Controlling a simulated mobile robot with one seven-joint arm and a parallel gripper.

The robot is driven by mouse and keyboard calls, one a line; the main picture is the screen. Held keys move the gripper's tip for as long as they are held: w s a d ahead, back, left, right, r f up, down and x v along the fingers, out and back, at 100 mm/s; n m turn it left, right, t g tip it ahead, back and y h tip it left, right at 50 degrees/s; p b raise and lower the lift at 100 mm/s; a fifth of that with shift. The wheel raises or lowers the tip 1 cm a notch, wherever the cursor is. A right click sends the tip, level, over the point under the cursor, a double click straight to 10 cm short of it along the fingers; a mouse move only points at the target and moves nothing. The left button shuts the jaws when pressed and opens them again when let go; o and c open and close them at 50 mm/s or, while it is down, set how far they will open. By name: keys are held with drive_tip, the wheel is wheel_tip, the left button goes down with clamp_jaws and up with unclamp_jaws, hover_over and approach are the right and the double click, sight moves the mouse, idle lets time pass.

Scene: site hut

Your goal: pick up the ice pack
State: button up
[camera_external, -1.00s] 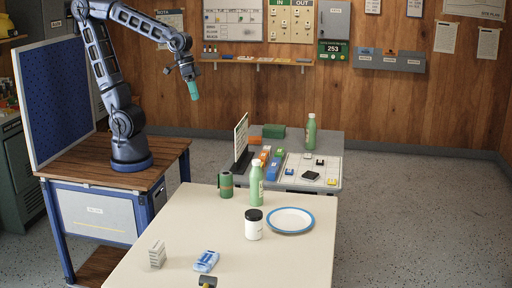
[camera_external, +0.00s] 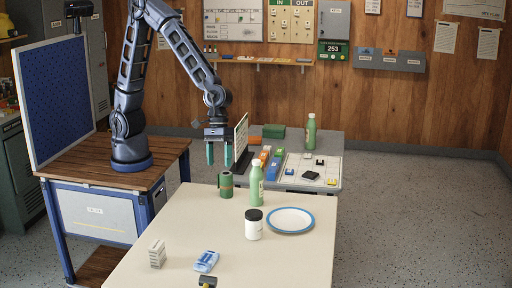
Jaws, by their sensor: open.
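The ice pack appears to be the small blue and white packet (camera_external: 206,262) lying flat near the front of the cream table (camera_external: 175,236). My gripper (camera_external: 218,154) hangs with its two green fingers pointing down and apart, with nothing between them. It is above and behind the far left part of the cream table, well away from the packet.
A small grey-white box (camera_external: 157,254) stands left of the packet, and a dark-headed tool (camera_external: 208,282) lies in front. A white jar (camera_external: 253,224), blue-rimmed plate (camera_external: 290,220), green bottle (camera_external: 257,184) and green can (camera_external: 226,185) stand farther back. The table's middle left is clear.

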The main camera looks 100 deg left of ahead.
drive_tip(key=w+d+f+n+g, duration=0.1)
drive_tip(key=w+d+f+n, duration=0.15)
drive_tip(key=d+f, duration=0.7)
drive_tip(key=n, duration=0.3)
approach(207, 257)
drive_tip(key=shift+g+h, duration=0.4)
drive_tip(key=f, duration=0.1)
drive_tip(key=d+f, duration=0.1)
drive_tip(key=w+d+f, duration=0.1)
drive_tip(key=f, duration=0.1)
drive_tip(key=shift+s+a+x, duration=0.15)
drive_tip(key=shift+x, duration=1.05)
drive_tip(key=shift+s+a+x, duration=0.15)
drive_tip(key=shift+x, duration=1.05)
drive_tip(key=shift+f, duration=0.2)
drive_tip(key=c, duration=1.1)
